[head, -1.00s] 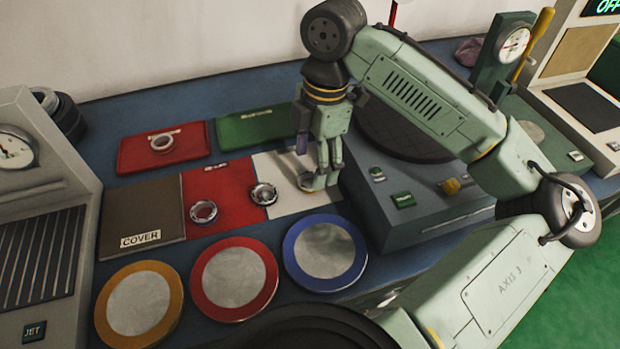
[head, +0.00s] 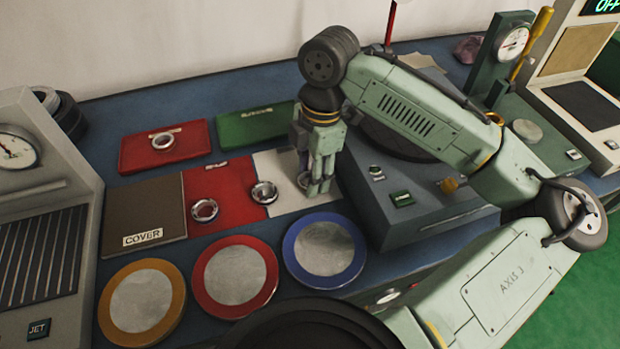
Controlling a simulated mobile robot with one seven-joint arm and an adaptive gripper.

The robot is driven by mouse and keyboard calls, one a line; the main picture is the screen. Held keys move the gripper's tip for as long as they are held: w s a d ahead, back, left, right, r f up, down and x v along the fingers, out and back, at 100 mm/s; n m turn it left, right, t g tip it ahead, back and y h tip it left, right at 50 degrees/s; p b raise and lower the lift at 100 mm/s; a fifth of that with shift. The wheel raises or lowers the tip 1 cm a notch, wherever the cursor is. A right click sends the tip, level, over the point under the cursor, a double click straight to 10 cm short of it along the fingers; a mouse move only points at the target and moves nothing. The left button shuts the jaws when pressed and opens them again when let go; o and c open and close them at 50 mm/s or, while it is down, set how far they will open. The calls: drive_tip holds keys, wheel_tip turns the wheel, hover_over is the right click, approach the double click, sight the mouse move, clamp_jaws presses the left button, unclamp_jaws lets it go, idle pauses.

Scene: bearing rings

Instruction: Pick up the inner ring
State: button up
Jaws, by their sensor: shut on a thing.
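My gripper (head: 317,190) points down over the white section of the mat, its fingers drawn together at a metal ring (head: 304,184). The gripper is shut on this ring, which is mostly hidden behind the fingers; I take it for the inner ring. It appears at mat level, and I cannot tell whether it touches the mat. Another metal ring (head: 264,192) lies at the border of the red and white sections. A further ring (head: 204,210) lies on the red section, and one (head: 162,140) sits on the red tray (head: 190,150).
Orange (head: 112,328), red (head: 205,300) and blue (head: 295,270) rimmed round plates line the front. A brown cover (head: 140,205) lies left of the mat. A green tray (head: 255,128) lies behind. A grey machine (head: 400,225) stands close right of my gripper.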

drive_tip(key=c, duration=0.5)
drive_tip(key=shift+r, duration=0.15)
drive_tip(key=shift+r+b, duration=0.5)
drive_tip(key=shift+r, duration=4.35)
